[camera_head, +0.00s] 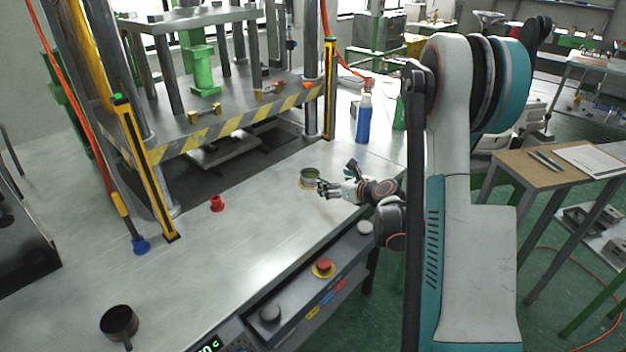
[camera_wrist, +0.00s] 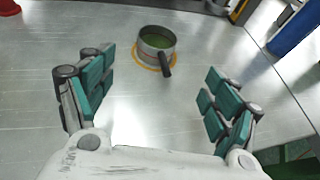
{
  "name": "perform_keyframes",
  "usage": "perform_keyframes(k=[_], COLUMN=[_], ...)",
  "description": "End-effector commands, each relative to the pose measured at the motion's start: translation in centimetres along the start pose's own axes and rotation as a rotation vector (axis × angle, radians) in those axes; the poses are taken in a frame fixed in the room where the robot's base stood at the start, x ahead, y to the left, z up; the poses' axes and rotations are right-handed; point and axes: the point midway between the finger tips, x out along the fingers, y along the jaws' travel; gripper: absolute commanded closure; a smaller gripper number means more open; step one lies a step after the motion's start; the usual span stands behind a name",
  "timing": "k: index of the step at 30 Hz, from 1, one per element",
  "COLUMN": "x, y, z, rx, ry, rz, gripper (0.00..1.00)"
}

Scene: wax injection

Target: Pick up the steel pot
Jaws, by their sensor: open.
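A small steel pot (camera_head: 310,176) with a greenish inside stands upright on the metal work table, just left of my gripper's tips. In the wrist view the pot (camera_wrist: 156,44) sits on a yellow ring (camera_wrist: 141,60), beyond the fingers, its dark handle (camera_wrist: 166,68) pointing down to the right. My gripper (camera_head: 328,178) is open, with an empty gap between its fingers. Its fingers also show in the wrist view (camera_wrist: 155,98), spread to left and right, not touching the pot. A second, dark pot (camera_head: 120,322) with a handle stands at the front left of the table.
A press with a yellow-black striped edge (camera_head: 240,120) stands behind the pot. A blue bottle (camera_head: 363,120) stands back right, and a red part (camera_head: 217,203) lies to the left. The control panel with a red button (camera_head: 323,267) is along the front. The tabletop between is clear.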

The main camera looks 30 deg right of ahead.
Motion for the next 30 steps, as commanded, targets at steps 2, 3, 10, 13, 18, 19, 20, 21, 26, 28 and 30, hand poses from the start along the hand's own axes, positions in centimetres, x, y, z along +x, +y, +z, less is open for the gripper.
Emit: perform_keyframes(k=[2,3,10,13,18,19,20,21,26,28,30], x=[1.5,2.3,6.4,7.3,8.1,8.3,8.5,8.9,11.1,12.1,12.8], y=[0.1,0.1,0.1,0.1,0.2,0.2,0.2,0.3,0.6,0.6,0.5], z=[-0.2,-0.2,-0.2,-0.1,0.0,0.0,0.0,0.0,0.1,0.1,0.2], rx=[0.000,-0.001,-0.003,-0.003,-0.003,-0.004,-0.003,-0.003,-0.005,-0.004,-0.003], ry=[0.000,0.000,0.001,0.001,0.001,0.001,0.001,0.000,0.001,0.001,0.001], rz=[0.001,0.002,0.002,0.002,0.001,0.002,0.002,0.002,0.003,0.003,0.002], gripper=[0.19,0.19,0.19,0.19,0.19,0.19,0.19,0.19,0.19,0.19,0.19])
